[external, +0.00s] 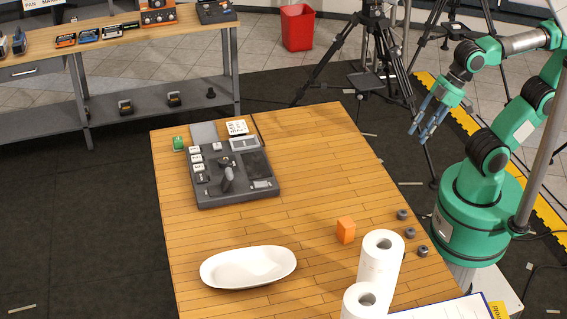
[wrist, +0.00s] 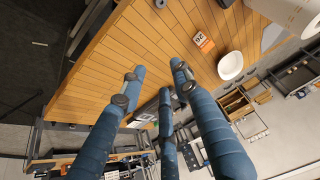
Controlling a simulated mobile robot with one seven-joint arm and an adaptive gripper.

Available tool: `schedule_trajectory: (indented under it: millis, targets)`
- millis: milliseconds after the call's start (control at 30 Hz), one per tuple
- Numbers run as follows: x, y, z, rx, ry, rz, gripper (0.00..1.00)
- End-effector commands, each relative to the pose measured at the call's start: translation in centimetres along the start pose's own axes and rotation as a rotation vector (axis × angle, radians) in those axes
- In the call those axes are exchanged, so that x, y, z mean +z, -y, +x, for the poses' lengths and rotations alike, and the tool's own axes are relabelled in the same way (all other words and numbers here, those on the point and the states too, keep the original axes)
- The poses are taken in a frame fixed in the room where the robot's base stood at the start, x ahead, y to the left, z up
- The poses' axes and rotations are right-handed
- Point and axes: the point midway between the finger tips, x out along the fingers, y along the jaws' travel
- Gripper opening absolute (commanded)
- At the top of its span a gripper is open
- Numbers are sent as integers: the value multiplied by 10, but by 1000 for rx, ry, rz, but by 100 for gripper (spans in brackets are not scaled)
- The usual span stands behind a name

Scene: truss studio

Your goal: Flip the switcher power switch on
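The switcher (external: 256,166) is a dark grey console on the far left part of the wooden table. It has white-labelled buttons along its left side, an upright dark lever near the middle and a small light piece at the front right. I cannot tell which part is the power switch or how it is set. In the wrist view the switcher is mostly hidden behind the fingers. My gripper (external: 418,130) hangs in the air right of the table, well away from the switcher. Its blue fingers are spread and empty in the wrist view (wrist: 155,78).
On the table (external: 310,180) are a white dish (external: 248,267), an orange block (external: 346,230), paper rolls (external: 380,262) and a small green item (external: 178,143). Several dark knobs (external: 410,233) lie along the right edge. A tripod (external: 372,60) stands behind. The table's middle is clear.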

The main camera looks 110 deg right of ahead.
Motion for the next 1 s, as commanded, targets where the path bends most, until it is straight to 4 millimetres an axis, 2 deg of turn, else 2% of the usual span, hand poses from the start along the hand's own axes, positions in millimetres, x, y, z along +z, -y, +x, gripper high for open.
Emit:
schedule_trajectory:
  millis: [33, 100, 133, 367, 633, 1000]
  targets:
    - [-1, 0, 0, 0, 0, 1, 16]
    - [-3, 0, -1, 0, 1, 6, 2]
    - [-4, 0, -1, 1, 2, 9, 0]
    - [-26, -3, -4, 4, 18, 66, 0]
    - [-76, -10, -5, 15, 52, 208, 0]
    - [-154, -26, 9, 40, 103, 436, 0]
